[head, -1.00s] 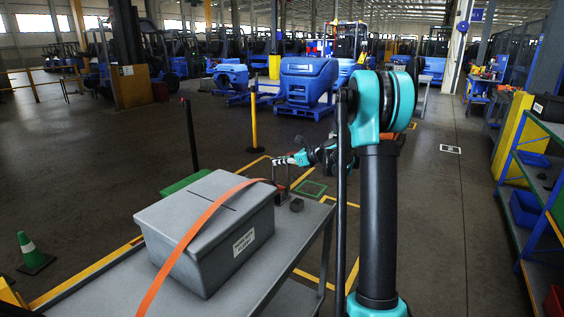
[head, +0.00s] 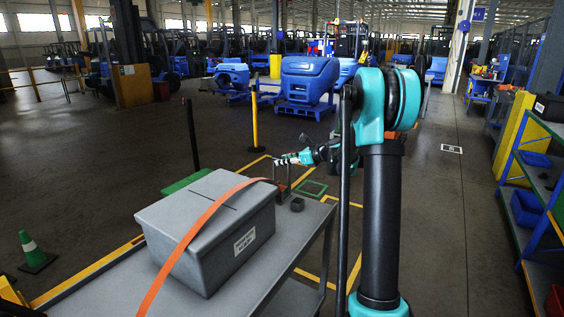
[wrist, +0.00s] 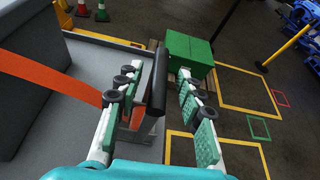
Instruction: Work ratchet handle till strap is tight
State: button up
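An orange strap (head: 205,222) runs over a grey lidded box (head: 215,228) on a grey cart top (head: 262,258). In the wrist view the strap (wrist: 45,76) reaches in from the left toward the ratchet. The black ratchet handle (wrist: 157,82) stands up between the fingers of my gripper (wrist: 160,105). My gripper is open, with a visible gap on each side of the handle. In the head view my gripper (head: 288,159) is small, above the cart's far end. The ratchet's lower part is partly hidden by the left finger.
A yellow post (head: 255,122) and a dark post (head: 190,134) stand beyond. Shelving (head: 540,190) is at right.

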jog(key=v, duration=1)
jog(key=shift+s, duration=0.25)
jog(key=shift+d, duration=0.15)
